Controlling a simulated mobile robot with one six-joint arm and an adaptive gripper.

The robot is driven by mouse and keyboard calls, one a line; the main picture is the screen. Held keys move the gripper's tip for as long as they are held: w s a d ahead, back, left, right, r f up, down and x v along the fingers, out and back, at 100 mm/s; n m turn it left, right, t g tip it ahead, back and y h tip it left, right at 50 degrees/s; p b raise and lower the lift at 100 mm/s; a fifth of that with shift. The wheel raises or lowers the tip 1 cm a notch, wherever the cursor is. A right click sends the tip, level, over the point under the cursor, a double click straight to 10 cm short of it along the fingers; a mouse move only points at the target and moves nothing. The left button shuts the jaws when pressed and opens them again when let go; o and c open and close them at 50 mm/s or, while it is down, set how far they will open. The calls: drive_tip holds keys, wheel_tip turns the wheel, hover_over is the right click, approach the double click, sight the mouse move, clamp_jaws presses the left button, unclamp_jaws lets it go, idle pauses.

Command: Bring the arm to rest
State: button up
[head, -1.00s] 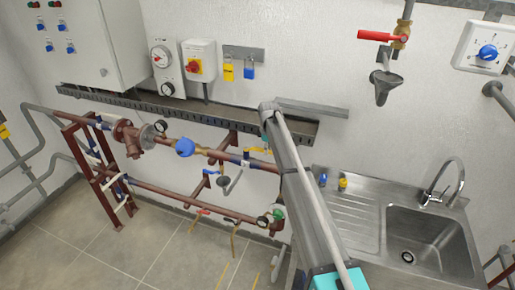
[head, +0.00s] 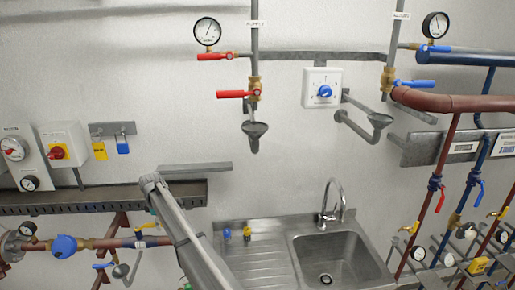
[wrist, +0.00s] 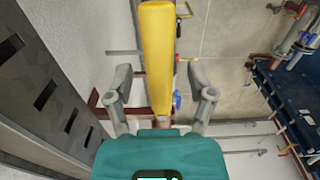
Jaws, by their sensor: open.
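My arm (head: 190,240) reaches up from the bottom of the head view, its far end in front of the cable tray. My gripper's fingers are hidden in the head view. In the wrist view my gripper (wrist: 160,80) is open, one finger on each side of a yellow lever handle (wrist: 157,50). The handle runs from the top edge down between the fingers, with gaps on both sides. I cannot tell how deep it lies between them. A small yellow handle also shows on the pipework beside my arm in the head view (head: 147,227).
A steel sink (head: 335,260) with a tap stands right of my arm. The cable tray (head: 90,199) runs along the wall at left. Red-handled and blue-handled valves and two gauges sit above; red and blue pipes (head: 450,102) fill the right side. A yellow and a blue padlock hang at left.

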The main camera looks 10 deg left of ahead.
drive_tip(key=d+f+m+b, duration=0.2)
drive_tip(key=d+m, duration=0.1)
drive_tip(key=d, duration=1.1)
drive_tip(key=w+d+f+m+b, duration=0.15)
drive_tip(key=d+m, duration=0.25)
drive_tip(key=d, duration=1)
drive_tip(key=d+f+m+b, duration=0.2)
drive_tip(key=d+m, duration=0.1)
drive_tip(key=d, duration=1.1)
drive_tip(key=s+d+f+m+b, duration=0.2)
drive_tip(key=s+d+m, duration=0.4)
drive_tip(key=d, duration=0.9)
drive_tip(key=s+d+f+m+b, duration=0.3)
drive_tip(key=s+d+m, duration=0.2)
drive_tip(key=s+d, duration=0.7)
drive_tip(key=d, duration=0.2)
drive_tip(key=shift+d+f+m+b, duration=0.3)
drive_tip(key=shift+d+m, duration=0.1)
drive_tip(key=shift+s, duration=0.1)
drive_tip(key=shift+c, duration=0.9)
drive_tip(key=shift+a, duration=0.15)
